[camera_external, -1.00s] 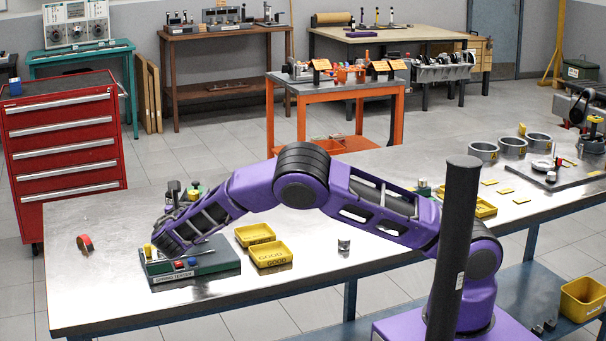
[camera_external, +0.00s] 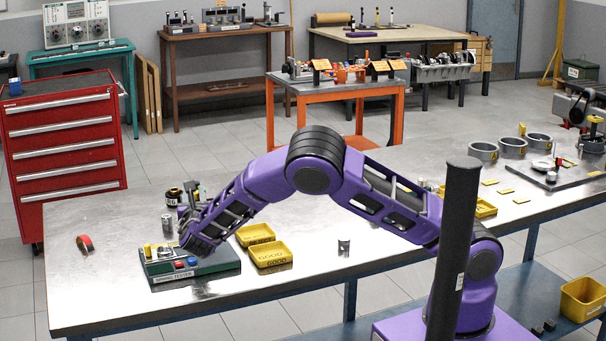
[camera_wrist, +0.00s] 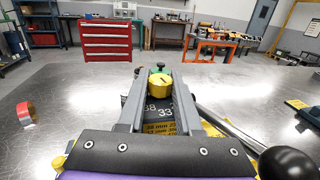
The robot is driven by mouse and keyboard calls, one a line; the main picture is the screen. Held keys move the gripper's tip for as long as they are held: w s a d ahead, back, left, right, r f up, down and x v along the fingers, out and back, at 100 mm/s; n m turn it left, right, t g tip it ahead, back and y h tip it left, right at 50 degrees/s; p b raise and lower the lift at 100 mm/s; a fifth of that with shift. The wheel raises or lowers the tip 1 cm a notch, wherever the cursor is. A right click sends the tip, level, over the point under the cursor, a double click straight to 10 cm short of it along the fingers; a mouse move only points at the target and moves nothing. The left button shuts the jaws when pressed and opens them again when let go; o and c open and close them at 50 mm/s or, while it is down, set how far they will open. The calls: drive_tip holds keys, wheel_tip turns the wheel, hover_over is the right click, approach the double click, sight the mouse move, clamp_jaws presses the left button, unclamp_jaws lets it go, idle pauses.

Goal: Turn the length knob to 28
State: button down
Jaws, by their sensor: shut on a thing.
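The length knob (camera_wrist: 160,92) is a round yellow knob in the middle of the wrist view, with a small dark mark near its top. My gripper (camera_wrist: 160,80) has one finger on each side of it and is shut on it. Below the knob, a dark dial face shows the numbers 38 and 33; other numbers are hidden by my fingers.
A lever with a black ball handle (camera_wrist: 287,163) lies close on the right in the wrist view. Yellow trays (camera_external: 270,254) stand right of the tester. A red ring (camera_external: 84,243) lies at the left. A metal cylinder (camera_external: 344,246) stands right of the trays.

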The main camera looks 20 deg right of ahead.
idle(0.3)
drive_tip(key=c, duration=0.6)
unclamp_jaws()
drive_tip(key=shift+s, duration=0.1)
drive_tip(key=v, duration=1.7)
drive_tip(key=shift+s, duration=0.15)
drive_tip(key=shift+d, duration=0.1)
